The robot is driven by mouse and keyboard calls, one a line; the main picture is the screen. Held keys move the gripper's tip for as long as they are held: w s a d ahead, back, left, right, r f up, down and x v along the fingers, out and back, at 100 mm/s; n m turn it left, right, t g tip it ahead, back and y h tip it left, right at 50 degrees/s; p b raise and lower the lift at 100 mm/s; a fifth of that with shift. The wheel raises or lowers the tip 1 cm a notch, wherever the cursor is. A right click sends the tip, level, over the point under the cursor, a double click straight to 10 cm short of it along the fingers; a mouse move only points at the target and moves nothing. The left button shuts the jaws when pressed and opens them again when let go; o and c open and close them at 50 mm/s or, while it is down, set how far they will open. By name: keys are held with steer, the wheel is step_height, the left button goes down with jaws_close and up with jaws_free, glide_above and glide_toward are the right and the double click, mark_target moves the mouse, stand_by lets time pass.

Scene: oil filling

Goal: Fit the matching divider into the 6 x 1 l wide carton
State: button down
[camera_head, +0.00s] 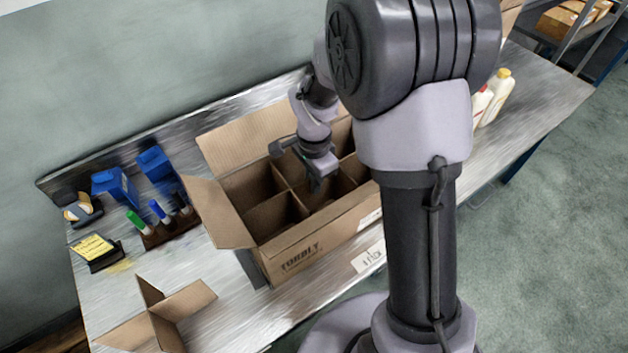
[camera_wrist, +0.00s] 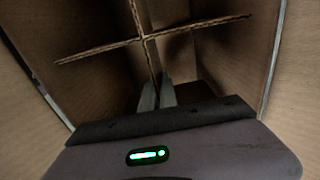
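The open carton (camera_head: 300,262) stands on the bench with its flaps folded out. A crossed cardboard divider (camera_head: 283,193) sits inside it and splits it into cells. My gripper (camera_head: 318,183) reaches down into the carton from above. In the wrist view, the divider's crossing (camera_wrist: 143,38) lies just ahead of my gripper (camera_wrist: 158,92). Its two narrow fingers are close together, one on each side of a divider panel, and appear shut on it. The carton wall (camera_wrist: 285,70) rises on the right. The divider's lower edges are hidden.
Another crossed divider (camera_head: 158,312) stands on the bench at the lower left. A marker holder (camera_head: 165,232), blue boxes (camera_head: 155,163) and a yellow note pad (camera_head: 92,248) are left of the carton. White bottles (camera_head: 495,97) stand at the right. A label (camera_head: 368,258) is at the front edge.

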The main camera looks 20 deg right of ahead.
mark_target(314, 200)
step_height(314, 200, down, 8)
steer(key=b, duration=0.5)
steer(key=shift+r+b, duration=0.2)
steer(key=shift+b, duration=0.2)
steer(key=c, duration=1.6)
jaws_free()
steer(key=shift+o, duration=0.2)
step_height(314, 200, up, 18)
steer(key=p, duration=0.6)
steer(key=shift+f, duration=0.25)
